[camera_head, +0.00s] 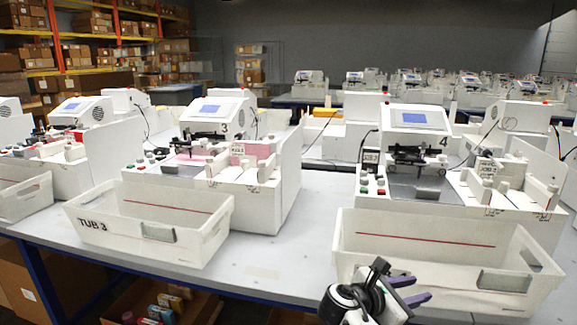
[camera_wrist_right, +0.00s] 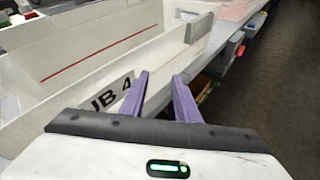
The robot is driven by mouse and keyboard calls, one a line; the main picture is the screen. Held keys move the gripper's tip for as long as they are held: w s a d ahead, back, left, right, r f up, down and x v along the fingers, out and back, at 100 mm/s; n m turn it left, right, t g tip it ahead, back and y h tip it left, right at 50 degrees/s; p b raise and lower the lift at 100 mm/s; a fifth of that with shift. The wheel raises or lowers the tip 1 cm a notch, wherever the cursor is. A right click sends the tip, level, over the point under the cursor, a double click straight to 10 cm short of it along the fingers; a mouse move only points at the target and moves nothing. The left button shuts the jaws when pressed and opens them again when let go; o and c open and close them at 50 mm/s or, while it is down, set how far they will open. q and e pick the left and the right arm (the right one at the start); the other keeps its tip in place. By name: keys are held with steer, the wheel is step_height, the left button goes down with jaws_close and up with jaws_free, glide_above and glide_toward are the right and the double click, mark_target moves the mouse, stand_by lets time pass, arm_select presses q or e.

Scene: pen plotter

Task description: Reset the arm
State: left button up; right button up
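My right gripper (camera_head: 413,290) is in front of the white tub at station 4 (camera_head: 365,222), at the bottom of the head view. Its two purple fingers are apart with nothing between them. In the right wrist view the fingers (camera_wrist_right: 160,95) point toward the tub's lettered front wall, which reads in part "UB 4". I cannot tell whether they touch it. The plotter marked 4 (camera_head: 418,118) stands behind that tub. My left gripper is not in view.
TUB 3 (camera_head: 150,205) stands on the table's front edge, before the plotter marked 3 (camera_head: 215,115). Bare grey table (camera_head: 290,255) lies between the two tubs. Boxes (camera_head: 165,300) sit below the table. More plotter stations fill the background.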

steer(key=s+a+f+m+y, duration=0.4)
steer(key=s+f, duration=0.3)
steer(key=f, duration=0.6)
steer(key=s+a+f+m+y, duration=0.2)
steer(key=s+a+f+y, duration=0.3)
steer(key=s+f, duration=0.5)
steer(key=s+a+f+m+t+y, duration=0.1)
steer(key=s+m+y, duration=0.4)
steer(key=s+m, duration=0.8)
steer(key=s+a+f, duration=0.1)
steer(key=s, duration=0.3)
steer(key=shift+s+a+t+y, duration=0.15)
steer(key=shift+s+t+y, duration=0.05)
steer(key=shift+t+y, duration=0.2)
